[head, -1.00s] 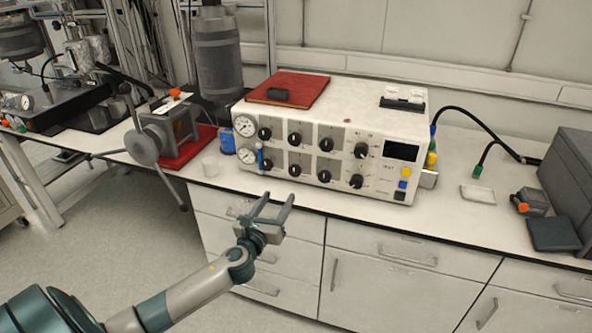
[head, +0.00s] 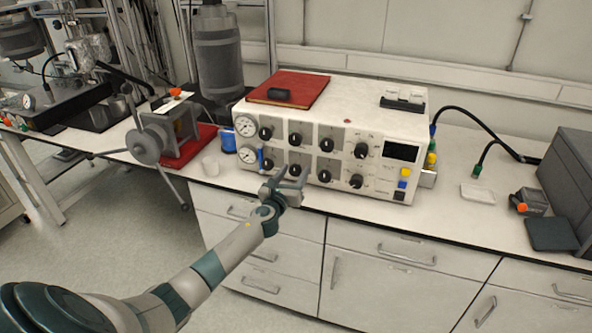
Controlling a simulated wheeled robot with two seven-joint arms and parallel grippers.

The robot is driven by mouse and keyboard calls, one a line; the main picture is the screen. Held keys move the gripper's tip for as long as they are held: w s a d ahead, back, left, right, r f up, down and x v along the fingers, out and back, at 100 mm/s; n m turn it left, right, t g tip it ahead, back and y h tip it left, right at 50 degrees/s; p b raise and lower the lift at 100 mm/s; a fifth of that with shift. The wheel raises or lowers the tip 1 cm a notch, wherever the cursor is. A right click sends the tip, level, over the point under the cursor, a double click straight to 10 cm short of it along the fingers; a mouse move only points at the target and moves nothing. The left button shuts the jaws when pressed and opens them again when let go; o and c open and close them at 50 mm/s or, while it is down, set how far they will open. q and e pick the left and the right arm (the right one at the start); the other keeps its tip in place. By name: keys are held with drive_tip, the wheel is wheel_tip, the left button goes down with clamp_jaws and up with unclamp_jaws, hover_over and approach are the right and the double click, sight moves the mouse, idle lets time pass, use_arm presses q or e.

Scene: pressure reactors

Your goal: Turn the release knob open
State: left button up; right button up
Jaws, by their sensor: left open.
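The control box (head: 345,117) is a white unit with two rows of black knobs on its front panel. I cannot tell from any label which knob is the release knob. Lower-row knobs show at the left (head: 267,163), in the middle (head: 324,176) and at the right (head: 356,181). My left gripper (head: 289,175) is open and empty, in front of the lower row near its second knob (head: 295,168). Its fingers overlap the lower panel edge in the picture; I cannot tell if they touch. My right gripper is not in view.
Two gauges (head: 245,126) sit at the panel's left end. A red-topped book (head: 305,84) with a black object (head: 279,94) lies on the box. The counter front (head: 420,225) is clear.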

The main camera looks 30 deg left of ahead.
use_arm(q)
drive_tip(key=shift+x, duration=0.75)
drive_tip(key=c, duration=1.1)
drive_tip(key=shift+o, duration=0.2)
